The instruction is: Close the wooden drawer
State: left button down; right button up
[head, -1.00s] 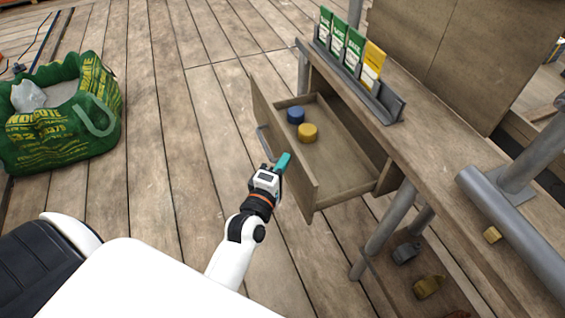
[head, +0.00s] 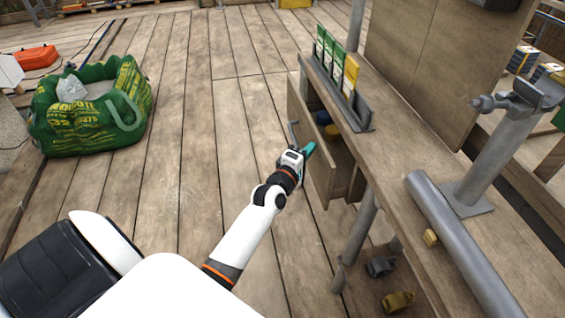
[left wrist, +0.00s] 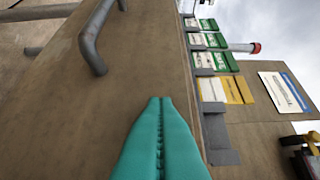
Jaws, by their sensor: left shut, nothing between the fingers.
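The wooden drawer (head: 305,118) under the workbench is partly open, with its front panel standing a short way out from the bench. Its grey metal handle (head: 293,134) is on the front face. A blue round item (head: 322,117) and a yellow round item (head: 332,132) show inside it. My left gripper (head: 311,149) is shut and empty, its teal fingertips at the drawer front, right of the handle. In the left wrist view the shut teal fingers (left wrist: 160,102) point along the wooden panel (left wrist: 140,65), beside the handle (left wrist: 90,45); contact is hard to tell. My right gripper is not in view.
The workbench (head: 395,165) carries a grey rack (head: 350,105) of green and yellow packets and a grey pipe (head: 450,240). A lower shelf holds small items. A green bag (head: 90,110) stands at the left. The plank floor between is clear.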

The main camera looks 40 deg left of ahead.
aim_at(325, 146)
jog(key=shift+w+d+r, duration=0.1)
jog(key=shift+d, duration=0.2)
pick_arm(q)
jog(key=w+d, duration=0.1)
jog(key=w, duration=0.2)
jog(key=w+d, duration=0.1)
jog(key=shift+w+d+f+p, duration=0.1)
jog(key=shift+w+d+p, duration=0.05)
jog(key=shift+d+p, duration=0.2)
jog(key=shift+w+d, duration=0.35)
jog(key=shift+d, duration=0.05)
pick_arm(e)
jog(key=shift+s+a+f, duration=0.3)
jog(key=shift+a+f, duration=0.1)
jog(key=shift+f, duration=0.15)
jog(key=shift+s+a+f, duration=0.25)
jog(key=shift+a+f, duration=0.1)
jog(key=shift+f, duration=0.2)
pick_arm(q)
jog(key=shift+r, duration=0.2)
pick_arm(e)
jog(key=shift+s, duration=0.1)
